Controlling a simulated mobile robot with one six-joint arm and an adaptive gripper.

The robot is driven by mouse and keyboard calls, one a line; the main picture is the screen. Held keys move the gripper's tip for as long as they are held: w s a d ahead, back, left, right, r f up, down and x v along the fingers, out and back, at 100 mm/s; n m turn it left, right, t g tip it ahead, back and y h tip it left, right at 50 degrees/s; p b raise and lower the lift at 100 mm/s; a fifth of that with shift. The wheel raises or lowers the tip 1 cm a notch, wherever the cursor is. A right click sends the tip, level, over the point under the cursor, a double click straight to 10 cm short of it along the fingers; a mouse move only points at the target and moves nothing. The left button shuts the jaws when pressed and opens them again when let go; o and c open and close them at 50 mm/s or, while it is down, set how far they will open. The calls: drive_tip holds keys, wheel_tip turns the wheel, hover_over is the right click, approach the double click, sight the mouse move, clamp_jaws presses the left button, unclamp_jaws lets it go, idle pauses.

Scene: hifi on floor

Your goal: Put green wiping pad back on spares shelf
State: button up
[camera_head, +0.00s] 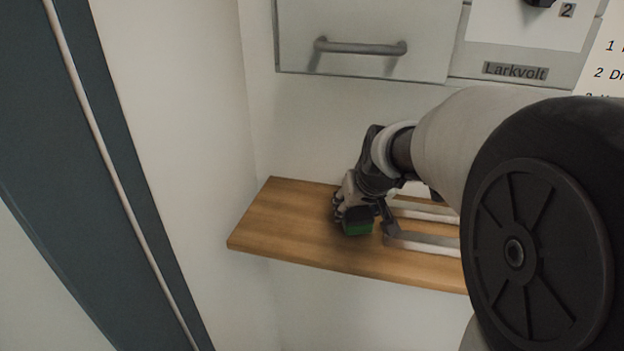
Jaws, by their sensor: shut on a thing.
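The green wiping pad (356,227) is a small dark green block at the wooden shelf (290,223). My gripper (348,214) is shut on the pad, which sits at its fingertips over the middle of the shelf. I cannot tell whether the pad touches the shelf surface. Part of the pad is hidden behind my fingers. My arm comes in from the right and covers the shelf's right end.
Light metal bars (425,242) lie on the shelf just right of the pad. The left part of the shelf is bare. A drawer with a grey handle (360,47) and a "Larkvolt" label (515,71) are above. A dark blue frame (80,150) stands at left.

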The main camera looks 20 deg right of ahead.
drive_tip(key=shift+f, duration=0.1)
drive_tip(key=o, duration=0.6)
drive_tip(key=shift+f, duration=0.1)
drive_tip(key=o, duration=0.5)
drive_tip(key=shift+c, duration=0.2)
drive_tip(key=shift+s+r, duration=0.1)
drive_tip(key=shift+r, duration=0.5)
drive_tip(key=p+v, duration=0.3)
drive_tip(key=v, duration=0.8)
drive_tip(key=s+a+f+n+g, duration=0.1)
drive_tip(key=s+a+f, duration=0.2)
drive_tip(key=s+a, duration=0.3)
drive_tip(key=s+a+f+n+y, duration=0.1)
drive_tip(key=s+a+f, duration=0.2)
drive_tip(key=s+a, duration=0.4)
drive_tip(key=s, duration=0.6)
drive_tip(key=shift+s+g, duration=0.4)
